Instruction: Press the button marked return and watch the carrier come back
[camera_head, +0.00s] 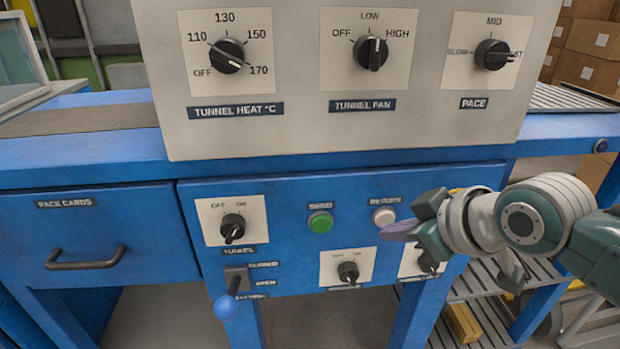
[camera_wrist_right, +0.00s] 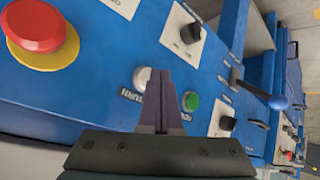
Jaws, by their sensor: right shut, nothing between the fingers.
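The return button (camera_head: 384,217) is a white round button on the blue front panel, under a label reading RETURN. It also shows in the right wrist view (camera_wrist_right: 141,76), just left of my fingers. My right gripper (camera_head: 388,231) is shut and empty, with its purple-grey fingertips just below and right of the button in the head view. In the right wrist view the shut fingers (camera_wrist_right: 160,90) point at the panel between the white and green buttons. I cannot tell whether they touch the panel. My left gripper is not in view. No carrier can be made out.
A green SEND button (camera_head: 320,222) sits left of the return button. A red mushroom button (camera_wrist_right: 36,24) on yellow is close by in the wrist view. A blue-knobbed lever (camera_head: 226,306) juts out below. The grey control box (camera_head: 300,130) stands above.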

